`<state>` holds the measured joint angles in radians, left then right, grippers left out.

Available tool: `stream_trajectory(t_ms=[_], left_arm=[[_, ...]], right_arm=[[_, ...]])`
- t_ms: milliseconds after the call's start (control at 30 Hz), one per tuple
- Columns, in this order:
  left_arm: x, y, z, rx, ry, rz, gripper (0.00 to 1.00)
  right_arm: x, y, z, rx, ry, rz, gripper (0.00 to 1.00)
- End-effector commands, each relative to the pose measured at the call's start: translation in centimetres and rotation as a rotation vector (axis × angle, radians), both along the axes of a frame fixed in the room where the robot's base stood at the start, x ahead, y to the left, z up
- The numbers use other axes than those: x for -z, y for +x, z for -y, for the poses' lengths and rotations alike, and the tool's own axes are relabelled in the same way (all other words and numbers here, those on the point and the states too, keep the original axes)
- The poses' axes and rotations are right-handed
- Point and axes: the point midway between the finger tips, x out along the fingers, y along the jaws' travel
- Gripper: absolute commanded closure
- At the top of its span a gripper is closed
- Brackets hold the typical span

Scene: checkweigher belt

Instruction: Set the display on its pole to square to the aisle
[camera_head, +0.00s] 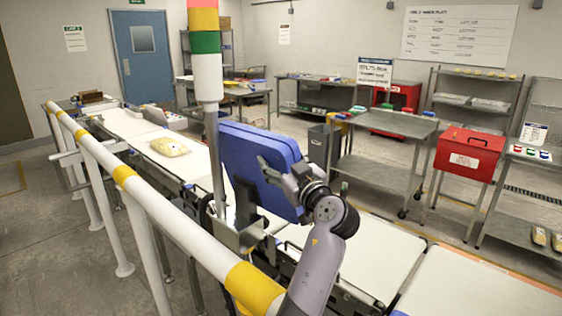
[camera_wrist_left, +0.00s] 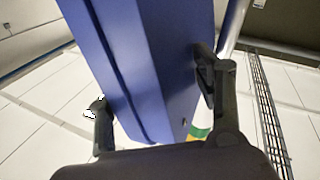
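The display (camera_head: 248,160) is a thick blue panel beside the grey pole (camera_head: 213,150) of the light stack, above the belt. Its broad blue face shows in the head view, turned at an angle. My left gripper (camera_head: 279,176) is at the display's right edge, with one finger over the near face. In the left wrist view the blue casing (camera_wrist_left: 150,70) lies between the two fingers of the gripper (camera_wrist_left: 155,105), which appear to touch it on both sides. The far finger's contact is partly hidden. My right gripper is in neither view.
A white and yellow guard rail (camera_head: 180,220) runs along the near side. A yellow bag (camera_head: 169,147) lies on the belt (camera_head: 125,123) to the left. A steel table (camera_head: 390,124) and a red box (camera_head: 468,152) stand beyond the belt, across open floor.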

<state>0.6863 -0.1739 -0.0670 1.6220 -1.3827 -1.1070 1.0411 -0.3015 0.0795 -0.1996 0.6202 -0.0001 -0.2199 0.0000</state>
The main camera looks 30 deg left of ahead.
Motion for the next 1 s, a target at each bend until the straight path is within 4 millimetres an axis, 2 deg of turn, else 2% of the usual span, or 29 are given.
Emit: stream_trajectory(t_ms=[267,367,467,800,1000], left_arm=[[0.1,-0.1,-0.1,-0.005,-0.002,-0.002,0.4],[-0.4,-0.1,-0.1,-0.005,-0.001,0.0,0.4],[-1.8,-0.1,-0.1,-0.004,-0.002,0.003,0.4],[-8.5,0.0,0.0,0.0,0.003,0.007,0.4],[-10.0,0.0,0.1,-0.001,0.002,0.002,0.4]], right_arm=[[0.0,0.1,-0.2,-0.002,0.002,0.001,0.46],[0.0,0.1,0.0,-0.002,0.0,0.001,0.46],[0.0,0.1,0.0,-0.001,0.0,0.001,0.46],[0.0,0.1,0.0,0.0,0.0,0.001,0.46],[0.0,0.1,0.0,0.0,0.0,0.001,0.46]])
